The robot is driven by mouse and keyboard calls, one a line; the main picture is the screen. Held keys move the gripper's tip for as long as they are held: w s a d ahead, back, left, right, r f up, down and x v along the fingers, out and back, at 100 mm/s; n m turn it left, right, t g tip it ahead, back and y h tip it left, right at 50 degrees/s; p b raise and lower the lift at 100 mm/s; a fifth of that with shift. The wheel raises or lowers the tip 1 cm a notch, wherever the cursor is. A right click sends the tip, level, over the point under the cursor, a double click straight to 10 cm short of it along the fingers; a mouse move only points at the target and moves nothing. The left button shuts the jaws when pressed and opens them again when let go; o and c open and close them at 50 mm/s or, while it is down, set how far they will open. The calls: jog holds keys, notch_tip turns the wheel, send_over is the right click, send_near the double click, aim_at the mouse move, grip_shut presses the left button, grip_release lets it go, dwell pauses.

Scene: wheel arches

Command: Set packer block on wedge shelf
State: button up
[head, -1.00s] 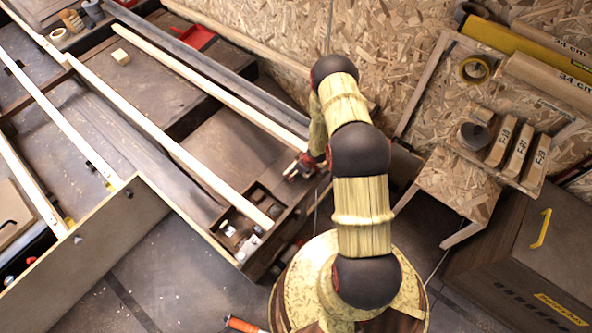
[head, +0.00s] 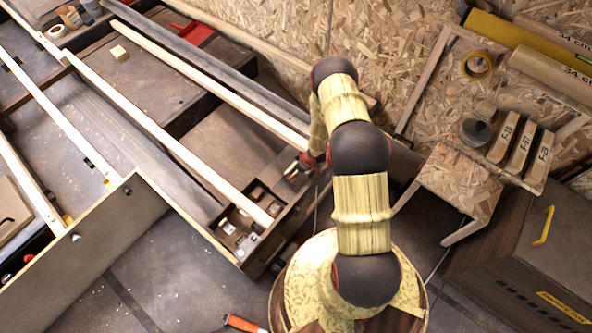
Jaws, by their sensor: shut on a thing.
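My gripper (head: 300,166) is small in the head view, beyond my arm, at the right end of the workbench near a divided parts tray. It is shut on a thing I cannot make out. A small pale wooden block (head: 119,53) lies on the bench at the upper left, far from my gripper. I cannot tell whether it is the packer block. A chipboard shelf (head: 462,181) stands to the right of my arm, with several wedge-like pieces on it, labelled F-18 (head: 503,138) and similar. My gripper is left of this shelf and well apart from it.
Long pale rails (head: 165,138) run across the bench. The parts tray (head: 240,228) sits at its near right corner. A tape roll (head: 478,63) and cardboard tubes (head: 552,75) lie at the upper right. A dark cabinet (head: 530,255) stands lower right. An orange-handled tool (head: 242,323) lies low.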

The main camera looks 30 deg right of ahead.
jog(key=shift+s, duration=0.1)
jog(key=o, duration=1.1)
jog(key=shift+o, duration=0.6)
jog(key=shift+d, duration=0.1)
jog(key=v, duration=1.2)
